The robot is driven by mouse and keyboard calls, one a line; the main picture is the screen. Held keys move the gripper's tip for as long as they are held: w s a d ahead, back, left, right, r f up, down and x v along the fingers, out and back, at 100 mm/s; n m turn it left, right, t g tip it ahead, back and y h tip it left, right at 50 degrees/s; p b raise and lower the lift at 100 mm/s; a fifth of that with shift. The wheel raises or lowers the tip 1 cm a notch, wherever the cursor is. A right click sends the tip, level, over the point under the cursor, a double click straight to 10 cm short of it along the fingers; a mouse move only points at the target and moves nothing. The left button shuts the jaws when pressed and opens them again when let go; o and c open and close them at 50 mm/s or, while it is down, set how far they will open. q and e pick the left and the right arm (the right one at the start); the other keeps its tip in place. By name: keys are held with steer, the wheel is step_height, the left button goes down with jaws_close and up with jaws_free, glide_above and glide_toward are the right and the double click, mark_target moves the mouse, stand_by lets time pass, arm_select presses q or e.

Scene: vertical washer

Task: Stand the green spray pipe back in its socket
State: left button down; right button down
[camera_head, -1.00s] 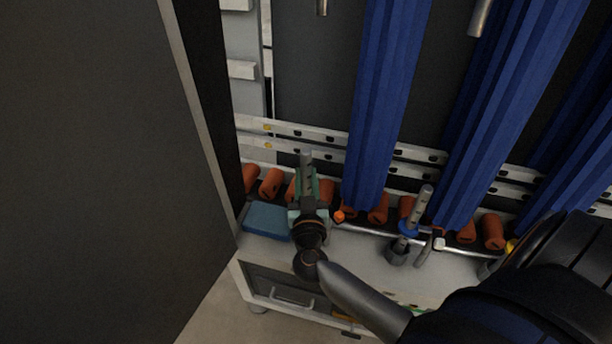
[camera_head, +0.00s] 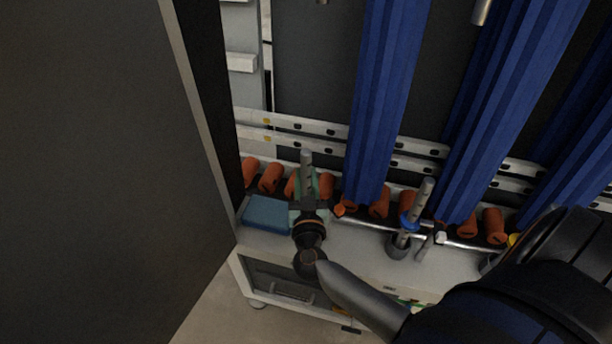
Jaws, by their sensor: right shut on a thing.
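My right gripper (camera_head: 307,188), with teal-green parts around its fingers, is shut on a pipe. The pipe's grey, perforated upper end (camera_head: 306,160) sticks up nearly upright in the picture. I take this for the green spray pipe; its lower part and any socket under it are hidden by my gripper and wrist. A similar grey pipe with a blue collar (camera_head: 408,222) stands, leaning slightly right, in a dark round socket (camera_head: 398,247) further right on the light shelf (camera_head: 358,252). My left gripper is not in view.
A blue block (camera_head: 266,214) lies on the shelf just left of my gripper. Orange rollers (camera_head: 271,178) line the back, below hanging blue strips (camera_head: 385,100). A dark panel (camera_head: 100,170) fills the left side. A drawer (camera_head: 285,287) sits below the shelf.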

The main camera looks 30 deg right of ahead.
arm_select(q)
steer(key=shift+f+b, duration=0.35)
arm_select(e)
steer(key=shift+f, duration=0.6)
steer(key=c, duration=0.6)
jaws_free()
steer(key=shift+o, duration=0.2)
